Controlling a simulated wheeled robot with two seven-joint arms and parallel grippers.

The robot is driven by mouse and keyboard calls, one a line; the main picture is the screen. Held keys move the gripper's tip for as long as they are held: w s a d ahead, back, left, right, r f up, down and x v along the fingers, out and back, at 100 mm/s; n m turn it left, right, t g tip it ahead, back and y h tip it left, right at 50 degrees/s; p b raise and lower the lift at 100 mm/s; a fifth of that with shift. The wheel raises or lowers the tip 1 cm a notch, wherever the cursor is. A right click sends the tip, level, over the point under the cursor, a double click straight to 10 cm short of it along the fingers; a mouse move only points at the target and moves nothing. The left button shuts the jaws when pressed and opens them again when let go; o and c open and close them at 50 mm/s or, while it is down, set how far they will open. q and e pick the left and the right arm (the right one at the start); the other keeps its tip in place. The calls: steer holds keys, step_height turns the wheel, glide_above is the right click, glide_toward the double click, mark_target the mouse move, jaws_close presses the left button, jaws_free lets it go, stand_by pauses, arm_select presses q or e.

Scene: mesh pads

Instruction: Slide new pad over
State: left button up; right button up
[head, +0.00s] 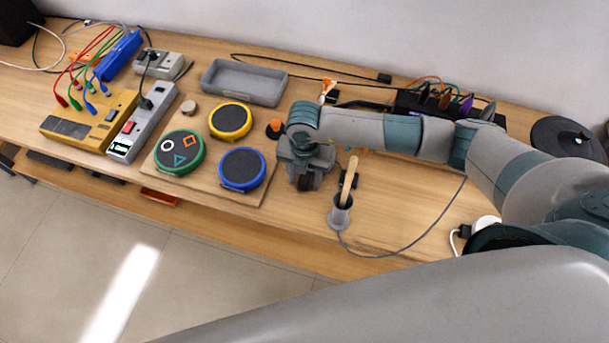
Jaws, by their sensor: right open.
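Three round pads lie on a light wooden board (218,191) on the workbench. One has a yellow rim and dark mesh top (230,120), one has a blue rim and dark mesh top (242,169). The third pad has a green rim and dark face (180,152) with a white circle, orange square and teal triangle. I cannot tell which pad is the new one. My right gripper (306,184) is open and points down just right of the board, apart from the blue pad. Its fingertips are small and partly hidden. My left gripper is out of view.
A grey tray (243,83) lies behind the pads. A grey cup with a wooden stick (341,214) stands right of my right gripper. A yellow device (90,121) and a power strip (143,122) stand left of the board. A cable crosses the bench at right.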

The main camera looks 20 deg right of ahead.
jaws_close()
steer(key=shift+w+d, duration=0.1)
steer(key=shift+w+d+b, duration=0.4)
steer(key=shift+w, duration=0.2)
steer(key=shift+w+d, duration=0.35)
steer(key=shift+w, duration=0.15)
jaws_free()
